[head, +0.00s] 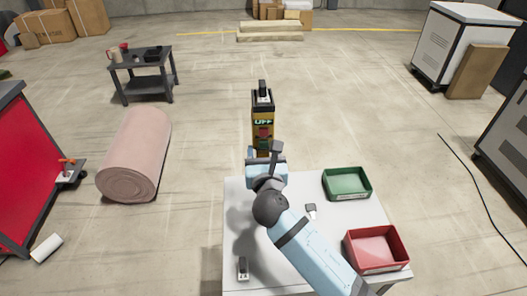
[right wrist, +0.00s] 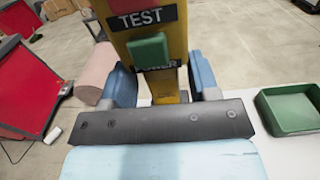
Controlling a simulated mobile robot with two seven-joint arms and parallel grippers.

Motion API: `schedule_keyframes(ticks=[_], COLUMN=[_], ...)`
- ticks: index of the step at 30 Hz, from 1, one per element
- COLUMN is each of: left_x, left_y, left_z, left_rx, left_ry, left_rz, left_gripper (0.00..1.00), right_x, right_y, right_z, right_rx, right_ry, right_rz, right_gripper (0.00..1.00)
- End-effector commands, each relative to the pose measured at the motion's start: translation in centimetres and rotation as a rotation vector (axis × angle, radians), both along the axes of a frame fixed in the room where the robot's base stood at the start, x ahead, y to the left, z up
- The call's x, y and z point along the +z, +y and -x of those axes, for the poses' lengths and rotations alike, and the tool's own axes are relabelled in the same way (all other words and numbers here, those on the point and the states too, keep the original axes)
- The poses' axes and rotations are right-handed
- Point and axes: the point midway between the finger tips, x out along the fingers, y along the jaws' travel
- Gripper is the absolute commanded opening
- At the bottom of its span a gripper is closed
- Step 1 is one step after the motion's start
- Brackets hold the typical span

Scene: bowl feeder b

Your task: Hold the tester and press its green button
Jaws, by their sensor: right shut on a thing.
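The tester (head: 262,112) is a tall yellow and black box with a lit display, held upright above the far edge of the white table (head: 240,195). In the right wrist view its yellow body (right wrist: 173,45) carries a TEST label and a raised green button (right wrist: 150,52). My right gripper (head: 266,157) is shut on the tester's lower part. Its blue fingers (right wrist: 162,85) stand on either side of the body, below the button. Nothing visible touches the button. The tester's lower end is partly hidden by the gripper. My left gripper is not in view.
A green bin (head: 347,184) and a red bin (head: 376,250) sit on the table's right side. Small grey-white items lie on the table, one near the front (head: 243,268) and one mid-table (head: 311,211). A pink roll (head: 137,150) lies on the floor left.

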Motion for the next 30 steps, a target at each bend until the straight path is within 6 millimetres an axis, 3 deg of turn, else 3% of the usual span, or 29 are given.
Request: schedule_keyframes(ticks=[30], left_x=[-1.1], left_y=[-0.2], left_z=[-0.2], left_rx=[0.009], left_ry=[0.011], left_rz=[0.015], left_gripper=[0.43], right_x=[-3.0], right_y=[0.0], right_z=[0.0], right_rx=[0.0], right_ry=[-0.001], right_rz=[0.0], right_gripper=[0.21])
